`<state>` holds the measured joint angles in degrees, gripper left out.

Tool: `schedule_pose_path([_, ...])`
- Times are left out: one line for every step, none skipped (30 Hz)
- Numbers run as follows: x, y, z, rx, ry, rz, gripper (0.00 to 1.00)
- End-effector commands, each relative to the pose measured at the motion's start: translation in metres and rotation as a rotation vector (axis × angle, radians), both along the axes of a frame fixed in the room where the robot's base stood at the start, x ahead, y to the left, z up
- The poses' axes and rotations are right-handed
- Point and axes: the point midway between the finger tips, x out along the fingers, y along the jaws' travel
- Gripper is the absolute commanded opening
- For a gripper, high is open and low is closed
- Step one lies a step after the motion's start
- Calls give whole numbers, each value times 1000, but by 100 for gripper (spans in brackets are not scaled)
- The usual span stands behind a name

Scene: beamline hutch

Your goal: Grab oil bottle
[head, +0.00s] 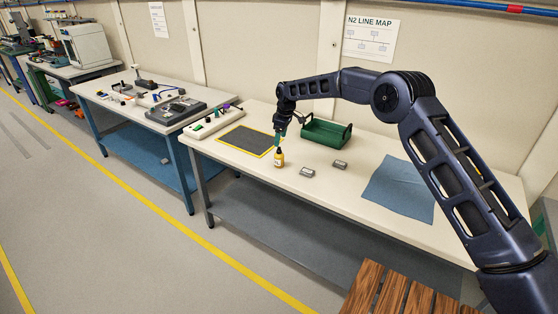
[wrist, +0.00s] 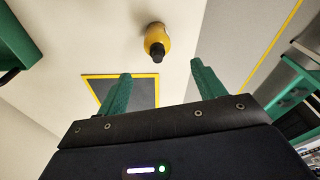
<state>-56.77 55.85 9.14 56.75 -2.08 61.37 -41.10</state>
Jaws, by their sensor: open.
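The oil bottle (head: 279,158) is small and yellow with a dark cap, and stands upright on the white bench near its front edge. In the wrist view the oil bottle (wrist: 157,38) shows from above, ahead of the fingertips and roughly between their lines. My gripper (head: 281,135) is just above and behind the bottle in the head view. In the wrist view my gripper (wrist: 158,72) has its two green fingers spread apart with nothing between them. I see no contact with the bottle.
A green tray (head: 326,132) stands behind the bottle. A dark mat with a yellow border (head: 246,140) lies left. Two small metal blocks (head: 307,172) (head: 340,164) sit to the right, then a blue cloth (head: 399,190). A white power strip-like box (head: 212,122) is at the left end.

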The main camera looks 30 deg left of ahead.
Motion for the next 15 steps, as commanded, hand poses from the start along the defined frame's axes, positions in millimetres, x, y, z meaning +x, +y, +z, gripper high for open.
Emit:
schedule_pose_path([-1, 1, -3, 0, 0, 2, 69])
schedule_pose_path([-1, 2, -4, 0, 0, 3, 69])
schedule_pose_path([-1, 2, -7, 0, 1, 3, 69])
schedule_pose_path([-1, 3, -10, 0, 1, 3, 69])
schedule_pose_path([-1, 3, -12, 0, 1, 3, 69])
schedule_pose_path([-1, 3, -17, -1, 0, 3, 69])
schedule_pose_path([-1, 4, -22, -1, 1, 3, 69])
schedule_pose_path([-2, 4, -26, -2, 1, 3, 69])
schedule_pose_path([-2, 5, -32, -2, 1, 3, 69])
schedule_pose_path([-2, 6, -37, -1, 1, 2, 69])
schedule_pose_path([-2, 6, -41, -1, 0, 2, 69])
schedule_pose_path([-2, 7, -46, 0, 1, 2, 69])
schedule_pose_path([-2, 8, -49, 0, 1, 2, 69])
schedule_pose_path([-2, 8, -52, 0, 1, 2, 69])
schedule_pose_path([-2, 8, -55, 0, 1, 2, 69])
